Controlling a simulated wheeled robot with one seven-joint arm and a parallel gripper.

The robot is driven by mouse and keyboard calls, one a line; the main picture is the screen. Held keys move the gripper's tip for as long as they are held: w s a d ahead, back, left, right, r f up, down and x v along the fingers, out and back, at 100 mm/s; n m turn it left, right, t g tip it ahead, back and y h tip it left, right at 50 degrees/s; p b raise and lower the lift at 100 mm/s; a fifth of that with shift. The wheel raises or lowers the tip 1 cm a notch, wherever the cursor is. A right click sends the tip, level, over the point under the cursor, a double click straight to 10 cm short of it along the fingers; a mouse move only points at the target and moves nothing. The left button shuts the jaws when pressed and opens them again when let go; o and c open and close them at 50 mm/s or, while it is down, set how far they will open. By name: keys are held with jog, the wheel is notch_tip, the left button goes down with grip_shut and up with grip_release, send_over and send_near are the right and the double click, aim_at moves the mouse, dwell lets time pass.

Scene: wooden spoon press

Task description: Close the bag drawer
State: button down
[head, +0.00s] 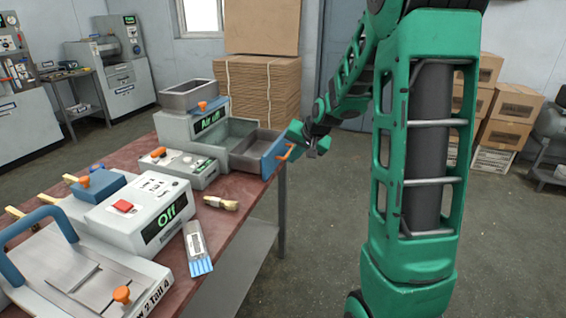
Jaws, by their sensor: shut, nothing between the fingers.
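A drawer with a blue front (273,158) and an orange handle (286,152) is pulled out at the far right end of the workbench. It extends from a pale grey-green machine (176,128) with a display that seems to read "Air off". The drawer's grey inside shows from above and looks empty. I take this as the bag drawer; no label on it is readable. My gripper (312,151) is shut and empty, just right of the blue front and handle. A small gap seems to lie between them, but contact is hard to judge.
The red-brown workbench (222,232) also holds a control box (180,166), a white box reading "Off" (138,212), a blue-bristled brush (197,248) and a small wooden-handled brush (221,203). Stacked cardboard (262,90) stands behind. The floor right of the bench is open.

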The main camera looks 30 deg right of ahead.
send_near(270, 171)
notch_tip(270, 171, down, 4)
jog(key=d, duration=0.2)
jog(key=shift+w+a+r, duration=0.15)
jog(key=shift+w+a, duration=0.4)
jog(key=shift+w, duration=0.1)
jog(key=shift+w+a+r, duration=0.15)
jog(key=shift+w+a, duration=0.35)
jog(key=shift+w, duration=0.1)
